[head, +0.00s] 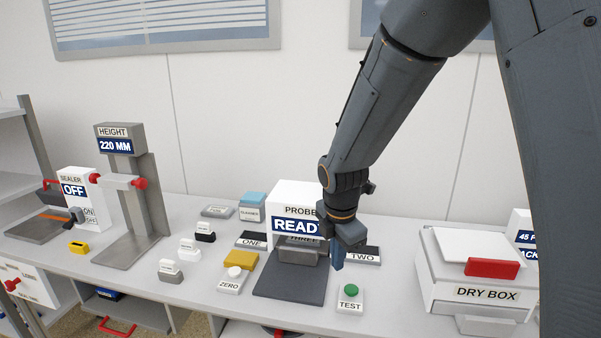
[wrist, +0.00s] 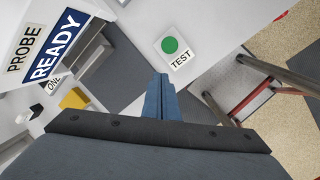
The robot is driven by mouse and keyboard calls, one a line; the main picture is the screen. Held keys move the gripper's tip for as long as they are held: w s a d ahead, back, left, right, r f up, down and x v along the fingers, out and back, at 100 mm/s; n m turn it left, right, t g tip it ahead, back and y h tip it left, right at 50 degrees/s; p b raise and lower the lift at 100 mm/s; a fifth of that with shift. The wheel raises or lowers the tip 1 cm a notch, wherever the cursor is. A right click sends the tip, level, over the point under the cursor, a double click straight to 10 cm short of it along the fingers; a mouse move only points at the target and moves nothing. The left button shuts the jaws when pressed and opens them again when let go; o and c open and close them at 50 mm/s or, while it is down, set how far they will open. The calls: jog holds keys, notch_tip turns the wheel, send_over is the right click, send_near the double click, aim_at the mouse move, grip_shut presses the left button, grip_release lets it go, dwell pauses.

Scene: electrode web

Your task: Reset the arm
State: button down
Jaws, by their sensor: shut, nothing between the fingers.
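My gripper (head: 338,262) hangs from my arm in front of the probe station (head: 292,200), whose display reads READY. In the wrist view my gripper's blue fingers (wrist: 160,82) are together with nothing between them. They are above the grey base plate of the station, near the green TEST button (head: 351,291). The TEST button (wrist: 170,45) also shows just beyond the fingertips in the wrist view. The gripper looks apart from the button. My arm hides part of the station's right side and the end of the word READY.
A DRY BOX (head: 478,292) with a red handle stands to the right. A ZERO button block (head: 233,279), a yellow block (head: 241,259) and several small labelled blocks lie left of the station. A height gauge reading 220 MM (head: 125,190) and a sealer reading OFF (head: 75,190) stand further left.

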jog(key=s+d+f+m+b, duration=0.1)
jog(key=s+d+m, duration=0.4)
jog(key=s+m, duration=0.3)
jog(key=s+d+f+m+b, duration=0.1)
jog(key=s+d+m, duration=0.4)
jog(key=m, duration=1)
jog(key=shift+s+m+g, duration=0.3)
jog(key=shift+s+g, duration=0.1)
jog(key=shift+s, duration=1.15)
jog(key=shift+d, duration=0.1)
